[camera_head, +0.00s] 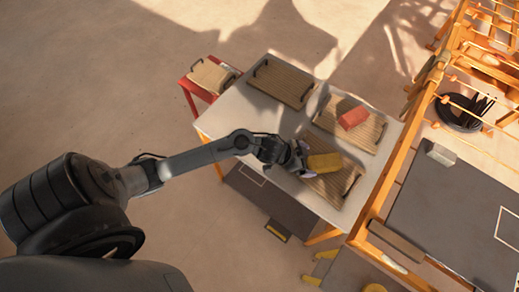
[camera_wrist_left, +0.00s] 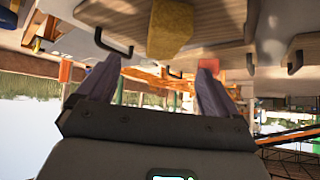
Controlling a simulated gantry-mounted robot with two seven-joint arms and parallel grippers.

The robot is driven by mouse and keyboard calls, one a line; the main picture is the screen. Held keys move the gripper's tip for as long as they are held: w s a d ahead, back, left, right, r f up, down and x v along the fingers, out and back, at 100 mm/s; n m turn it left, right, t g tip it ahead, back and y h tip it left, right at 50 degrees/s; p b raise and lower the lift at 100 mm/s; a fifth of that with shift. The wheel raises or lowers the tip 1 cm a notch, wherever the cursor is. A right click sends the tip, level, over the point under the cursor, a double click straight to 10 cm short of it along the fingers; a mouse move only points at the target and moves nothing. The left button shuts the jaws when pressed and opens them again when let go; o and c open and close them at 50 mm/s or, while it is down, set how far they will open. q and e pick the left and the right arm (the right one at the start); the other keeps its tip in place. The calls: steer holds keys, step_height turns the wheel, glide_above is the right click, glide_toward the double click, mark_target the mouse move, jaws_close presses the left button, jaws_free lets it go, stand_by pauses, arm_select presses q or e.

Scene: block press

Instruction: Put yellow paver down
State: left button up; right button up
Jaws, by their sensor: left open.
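The yellow paver (camera_head: 324,162) lies on the near wooden tray (camera_head: 340,183) on the white table. My left gripper (camera_head: 300,160) is open just left of the paver, its fingers very close to it. Whether they touch cannot be told from the head view. In the left wrist view the paver (camera_wrist_left: 170,28) shows beyond the spread fingers of my left gripper (camera_wrist_left: 154,72), with nothing between them. It rests against the wooden tray surface (camera_wrist_left: 215,25) there. My right gripper is not in view.
A red block (camera_head: 353,117) sits on another wooden tray (camera_head: 370,134). A third tray (camera_head: 282,80) at the back is empty. The white table (camera_head: 232,113) is bare at its left. An orange frame (camera_head: 395,172) stands close along the right side.

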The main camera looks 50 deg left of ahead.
arm_select(q)
steer(key=s+r+n+g+y, duration=0.1)
steer(key=s+r+g, duration=0.1)
steer(key=s, duration=0.9)
steer(key=s+a+r+n+g+y, duration=0.1)
steer(key=s+r+n+g+y, duration=0.1)
steer(key=s, duration=1)
steer(key=shift+a+n+g, duration=0.15)
steer(key=shift+n+g, duration=0.15)
step_height(320, 180, up, 21)
steer(key=p, duration=2.1)
steer(key=shift+w, duration=0.15)
